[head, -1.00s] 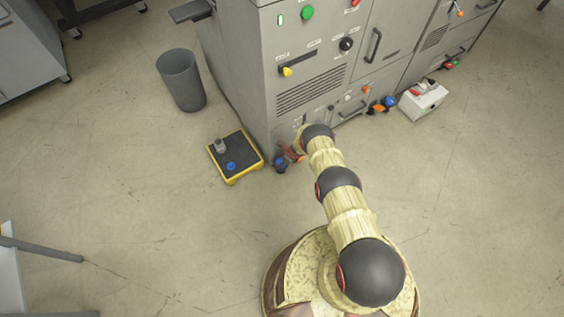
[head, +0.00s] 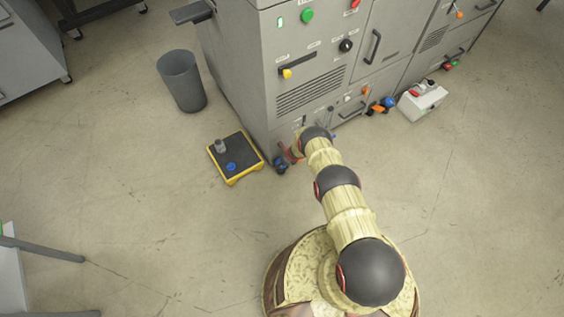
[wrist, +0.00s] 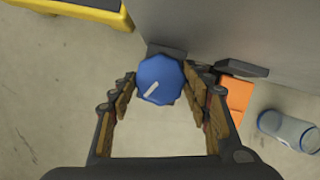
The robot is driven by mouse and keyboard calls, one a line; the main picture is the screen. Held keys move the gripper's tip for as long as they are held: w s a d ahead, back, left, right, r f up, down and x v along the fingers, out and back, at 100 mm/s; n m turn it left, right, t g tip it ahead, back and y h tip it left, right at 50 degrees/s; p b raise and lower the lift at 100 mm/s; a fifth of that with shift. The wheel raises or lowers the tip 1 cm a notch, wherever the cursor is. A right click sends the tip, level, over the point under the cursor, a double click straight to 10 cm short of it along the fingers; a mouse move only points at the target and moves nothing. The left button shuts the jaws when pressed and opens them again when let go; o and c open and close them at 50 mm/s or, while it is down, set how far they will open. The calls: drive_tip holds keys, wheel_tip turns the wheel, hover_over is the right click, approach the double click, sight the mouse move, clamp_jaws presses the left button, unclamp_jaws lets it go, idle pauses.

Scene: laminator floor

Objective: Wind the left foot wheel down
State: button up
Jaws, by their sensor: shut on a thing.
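The left foot wheel is a blue knob with a white mark (wrist: 158,82), at the lower left corner of the machine. In the wrist view it sits between the two fingers of my gripper (wrist: 161,75), which is shut on it from both sides. In the head view my gripper (head: 291,154) is low at the machine's corner, and a blue and dark part of the foot (head: 280,166) shows beside it. My wrist and gripper hide much of this area in the head view. The wheel's underside and the foot's floor contact are hidden.
The grey machine (head: 310,88) rises just behind the wheel. An orange block (wrist: 238,96) and a blue-grey cylinder (wrist: 288,131) lie right of my fingers. A yellow-edged foot pedal platform (head: 247,173) stands left, with a grey bin (head: 181,82) behind it. The near floor is clear.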

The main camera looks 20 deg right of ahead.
drive_tip(key=m+p, duration=0.1)
drive_tip(key=m, duration=0.1)
drive_tip(key=m+h+p, duration=0.1)
drive_tip(key=m, duration=0.1)
drive_tip(key=shift+a+r+t+h, duration=0.1)
drive_tip(key=shift+a+t+h, duration=0.1)
drive_tip(key=shift+t+h, duration=0.1)
drive_tip(key=m+h, duration=0.1)
drive_tip(key=m, duration=0.3)
drive_tip(key=shift+a, duration=0.1)
drive_tip(key=m+b, duration=0.1)
drive_tip(key=m+h+b, duration=0.1)
drive_tip(key=m, duration=0.1)
drive_tip(key=m+h+b, duration=0.1)
drive_tip(key=shift+w+a+f, duration=0.1)
drive_tip(key=shift+f, duration=0.15)
drive_tip(key=m+g+h, duration=0.1)
drive_tip(key=m, duration=0.2)
drive_tip(key=shift+r, duration=0.15)
drive_tip(key=shift+w+m+g+h, duration=0.1)
drive_tip(key=shift+m+g+h, duration=0.2)
drive_tip(key=shift+m, duration=0.85)
drive_tip(key=shift+w+m+g+h, duration=0.15)
drive_tip(key=shift+m+g, duration=0.25)
drive_tip(key=shift+m, duration=0.75)
drive_tip(key=shift+s, duration=0.1)
drive_tip(key=o, duration=1.1)
drive_tip(key=shift+o, duration=0.2)
drive_tip(key=shift+r, duration=0.1)
